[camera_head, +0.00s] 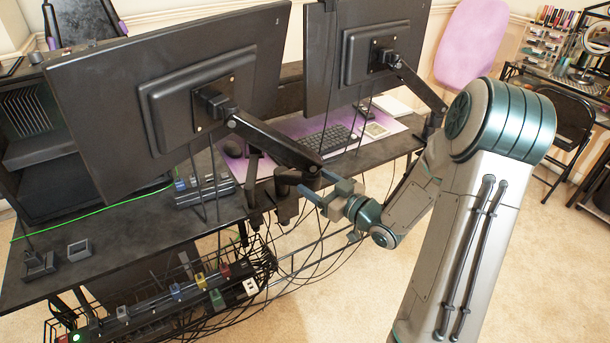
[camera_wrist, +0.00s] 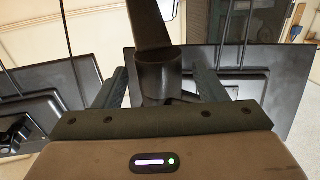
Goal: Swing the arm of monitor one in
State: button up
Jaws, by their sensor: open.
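Two black monitors are seen from behind in the head view: a near left one (camera_head: 120,110) and a right one (camera_head: 335,50). The left monitor's arm (camera_head: 270,140) runs from its back plate rightward and down to a joint by the desk edge. I cannot tell which is numbered one. My gripper (camera_head: 305,182) is at that joint, with its fingers open. In the wrist view, the dark cylindrical joint (camera_wrist: 158,75) stands between the two fingers of my gripper (camera_wrist: 162,80), with gaps at the sides. Contact with the fingers cannot be told.
The black desk (camera_head: 130,225) holds a keyboard (camera_head: 325,138) on a purple mat. A cable tray (camera_head: 180,295) with plugs and loose hanging cables lies below its near edge. The right monitor's arm (camera_head: 420,85) is close to my arm. Carpet is clear at the lower right.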

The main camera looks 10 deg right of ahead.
jog(key=shift+x, duration=2.25)
jog(key=shift+c, duration=0.4)
jog(key=c, duration=1.2)
